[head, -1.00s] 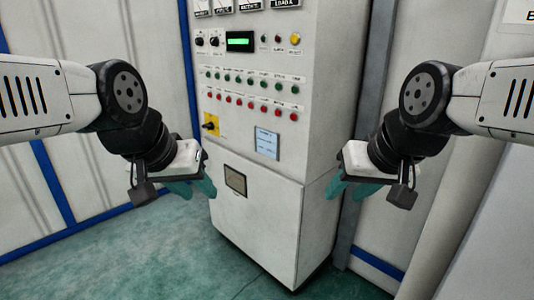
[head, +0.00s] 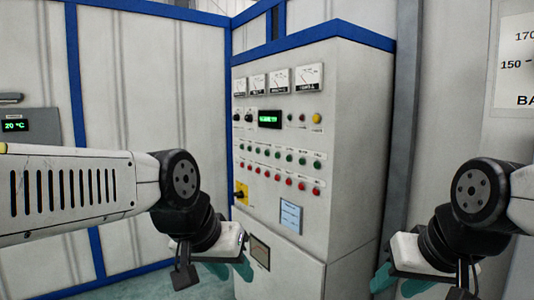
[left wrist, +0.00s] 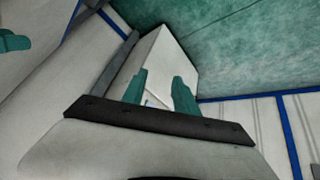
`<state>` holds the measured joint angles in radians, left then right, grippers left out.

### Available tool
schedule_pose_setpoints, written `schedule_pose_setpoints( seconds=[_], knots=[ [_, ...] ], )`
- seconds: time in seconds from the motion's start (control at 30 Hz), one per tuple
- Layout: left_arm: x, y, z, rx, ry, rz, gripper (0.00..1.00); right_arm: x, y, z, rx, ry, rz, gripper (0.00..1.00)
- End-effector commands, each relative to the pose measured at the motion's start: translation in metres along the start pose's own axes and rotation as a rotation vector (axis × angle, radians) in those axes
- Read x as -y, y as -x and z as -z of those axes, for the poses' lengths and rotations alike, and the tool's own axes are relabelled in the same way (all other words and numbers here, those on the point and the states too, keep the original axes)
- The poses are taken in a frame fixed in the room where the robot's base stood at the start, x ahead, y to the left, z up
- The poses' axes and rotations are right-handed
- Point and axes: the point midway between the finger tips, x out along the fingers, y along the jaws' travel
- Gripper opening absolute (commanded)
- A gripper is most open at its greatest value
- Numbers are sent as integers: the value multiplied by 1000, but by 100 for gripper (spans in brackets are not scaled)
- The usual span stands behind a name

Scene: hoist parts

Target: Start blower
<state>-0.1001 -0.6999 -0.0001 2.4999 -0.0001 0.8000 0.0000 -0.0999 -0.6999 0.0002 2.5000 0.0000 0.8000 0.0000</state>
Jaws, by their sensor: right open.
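A white control cabinet (head: 352,160) with a blue top edge stands in front of me. Its panel has a row of green buttons (head: 275,155) above a row of red buttons (head: 275,178). The small labels are too blurred to read, so I cannot tell which button is the blower's. My left gripper (head: 230,270) is in front of the cabinet's lower left part, below the buttons. In the left wrist view its teal fingers (left wrist: 161,88) are apart with nothing between them. My right gripper (head: 396,283) is open and empty, low at the right of the cabinet.
Above the buttons are several dial gauges (head: 280,81), a green display (head: 269,119) and a yellow button (head: 317,118). A yellow-plated rotary switch (head: 241,193) sits lower left. A wall box reading 20 °C (head: 18,126) is at far left. A printed sign (head: 518,65) is at right.

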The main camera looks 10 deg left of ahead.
Motion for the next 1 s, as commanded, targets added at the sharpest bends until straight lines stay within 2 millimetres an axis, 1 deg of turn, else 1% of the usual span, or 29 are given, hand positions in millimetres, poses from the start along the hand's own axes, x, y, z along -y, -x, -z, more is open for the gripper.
schedule_pose_setpoints(
  seconds=[0.03,0.1,0.17,1.0],
  knots=[
    [0,0,0,0,0,0,25,0,0,0,0,0,0,42],
    [0,0,0,0,0,0,11,0,0,0,0,0,0,42],
    [0,0,0,0,0,0,0,0,0,0,0,0,0,42],
    [0,0,0,0,0,0,0,0,0,0,0,0,0,42]
  ],
)
